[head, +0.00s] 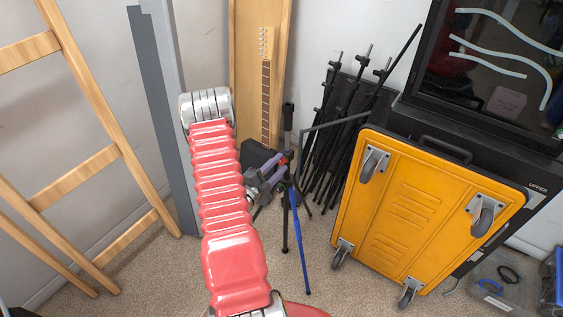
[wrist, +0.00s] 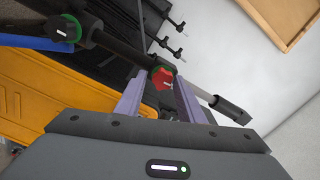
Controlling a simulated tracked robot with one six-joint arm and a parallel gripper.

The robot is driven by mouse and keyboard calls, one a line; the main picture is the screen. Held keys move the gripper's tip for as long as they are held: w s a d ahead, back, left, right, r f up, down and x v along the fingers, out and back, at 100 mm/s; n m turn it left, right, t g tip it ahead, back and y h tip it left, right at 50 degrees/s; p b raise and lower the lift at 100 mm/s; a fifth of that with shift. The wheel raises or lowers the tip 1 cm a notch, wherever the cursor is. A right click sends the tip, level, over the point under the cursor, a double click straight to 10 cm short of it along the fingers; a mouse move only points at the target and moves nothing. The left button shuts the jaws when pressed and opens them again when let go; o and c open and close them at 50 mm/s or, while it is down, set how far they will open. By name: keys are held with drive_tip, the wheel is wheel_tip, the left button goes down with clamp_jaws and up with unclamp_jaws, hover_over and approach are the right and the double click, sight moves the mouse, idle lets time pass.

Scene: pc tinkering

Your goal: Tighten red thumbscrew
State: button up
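The red thumbscrew (wrist: 162,78) is a lobed knob with a white mark, on a dark tube of a stand in the wrist view. My gripper (wrist: 161,76) has its two purple fingers apart, one on each side of the thumbscrew, with the knob between the tips. I see slim gaps beside it and no clear contact. In the head view my gripper (head: 278,163) is beside the top of the stand, which has a blue leg (head: 301,245) and a black leg. The thumbscrew is too small there to make out well.
A black knob with a green collar (wrist: 68,28) is farther along the tube. A yellow wheeled dolly (head: 410,215) leans at the right. Folded black stands (head: 340,125), a guitar neck (head: 266,100) and a wooden ladder (head: 85,170) are nearby. Carpet is clear in front.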

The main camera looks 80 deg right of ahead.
drive_tip(key=shift+o, duration=0.3)
drive_tip(key=shift+w, duration=0.15)
drive_tip(key=shift+v, duration=2.95)
drive_tip(key=shift+a, duration=0.1)
drive_tip(key=v, duration=1.3)
drive_tip(key=shift+a, duration=0.35)
